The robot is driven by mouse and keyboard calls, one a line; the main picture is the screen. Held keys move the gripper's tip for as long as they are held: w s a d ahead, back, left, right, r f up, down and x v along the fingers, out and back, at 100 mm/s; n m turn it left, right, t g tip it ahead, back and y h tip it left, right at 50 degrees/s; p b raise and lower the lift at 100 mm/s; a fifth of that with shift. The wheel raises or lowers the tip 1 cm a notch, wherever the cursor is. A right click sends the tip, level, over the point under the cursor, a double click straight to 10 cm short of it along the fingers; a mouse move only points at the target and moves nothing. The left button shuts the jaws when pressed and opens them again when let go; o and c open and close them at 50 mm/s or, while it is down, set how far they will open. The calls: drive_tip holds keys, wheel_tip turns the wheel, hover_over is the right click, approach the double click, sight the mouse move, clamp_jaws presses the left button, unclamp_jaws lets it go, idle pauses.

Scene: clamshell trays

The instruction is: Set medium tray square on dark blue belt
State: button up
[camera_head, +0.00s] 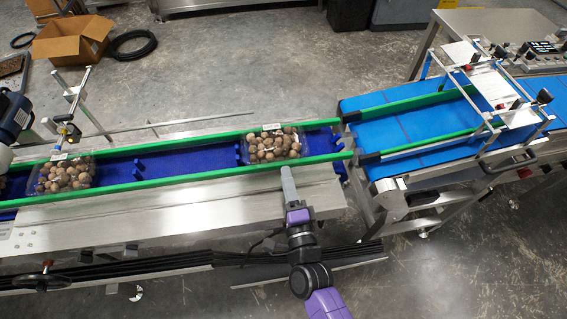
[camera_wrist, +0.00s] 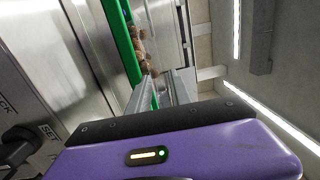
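A clear clamshell tray of round brown produce (camera_head: 272,146) sits on the dark blue belt (camera_head: 190,162) near its right end, between the green rails. It looks roughly in line with the rails, but I cannot tell if it is exactly square. A similar tray (camera_head: 66,177) sits further left on the belt. Sizes are hard to compare. My gripper (camera_head: 289,182) is just in front of the near green rail, below the right tray and apart from it. In the wrist view, the two grey fingers (camera_wrist: 160,92) stand apart with nothing between them, and brown produce (camera_wrist: 142,50) shows beyond.
Green rails (camera_head: 205,176) line the belt. A brighter blue conveyor (camera_head: 425,120) with a metal frame stands at right. A steel ledge (camera_head: 170,210) runs along the front. A blue-and-white device (camera_head: 14,115) is at far left. Bare belt lies between the two trays.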

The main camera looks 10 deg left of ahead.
drive_tip(key=v, duration=0.6)
drive_tip(key=shift+s, duration=0.3)
drive_tip(key=shift+d, duration=0.15)
drive_tip(key=s+d+n+h, duration=0.1)
drive_tip(key=s+d+n, duration=0.3)
drive_tip(key=s+d, duration=0.45)
drive_tip(key=s+d+r+n+g+h, duration=0.1)
drive_tip(key=s+d+r+n, duration=0.4)
drive_tip(key=s, duration=0.5)
drive_tip(key=s+d+r+n+g+h, duration=0.2)
drive_tip(key=s+d+r+n, duration=0.3)
drive_tip(key=s, duration=0.5)
wheel_tip(320, 180, up, 4)
drive_tip(key=d+h, duration=0.1)
drive_tip(key=d, duration=0.1)
drive_tip(key=shift+s+d+h, duration=0.15)
drive_tip(key=shift+d+h, duration=0.15)
drive_tip(key=shift+h, duration=0.1)
drive_tip(key=shift+f, duration=0.1)
